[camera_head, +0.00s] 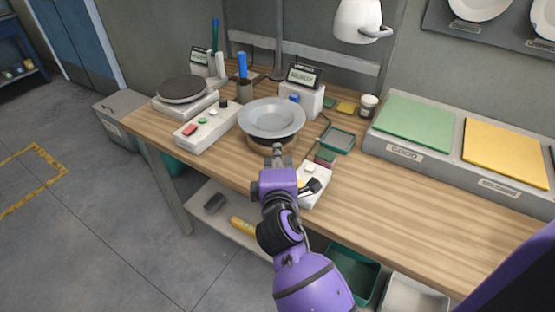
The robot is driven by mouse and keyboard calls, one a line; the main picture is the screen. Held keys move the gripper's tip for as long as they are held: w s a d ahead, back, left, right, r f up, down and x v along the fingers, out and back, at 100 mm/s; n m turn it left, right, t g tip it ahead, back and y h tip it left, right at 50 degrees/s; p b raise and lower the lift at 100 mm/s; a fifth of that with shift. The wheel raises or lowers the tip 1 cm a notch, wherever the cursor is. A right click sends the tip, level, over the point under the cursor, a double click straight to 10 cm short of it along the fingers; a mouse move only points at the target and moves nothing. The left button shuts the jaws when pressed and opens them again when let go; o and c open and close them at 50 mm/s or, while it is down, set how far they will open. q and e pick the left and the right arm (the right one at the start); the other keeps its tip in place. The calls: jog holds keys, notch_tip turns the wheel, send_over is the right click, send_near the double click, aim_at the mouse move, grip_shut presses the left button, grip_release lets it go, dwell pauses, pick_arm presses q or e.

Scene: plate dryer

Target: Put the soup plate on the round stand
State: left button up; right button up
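The soup plate (271,119) is a grey, wide-rimmed dish. It sits level, on or just over a brown round support (259,143), at the middle of the wooden bench. A dark round disc (182,89) on a white base, which looks like the round stand, is at the bench's left end with nothing on it. My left gripper (278,151) is at the plate's near rim, with its narrow fingertips overlapping the rim in the picture. I cannot tell whether they grip it. My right gripper is out of view; only a purple part of mine shows at the lower right.
A white control box (207,125) with buttons lies between disc and plate. A green tray (338,139) and white box (316,186) are to the right. The bench's right front is clear.

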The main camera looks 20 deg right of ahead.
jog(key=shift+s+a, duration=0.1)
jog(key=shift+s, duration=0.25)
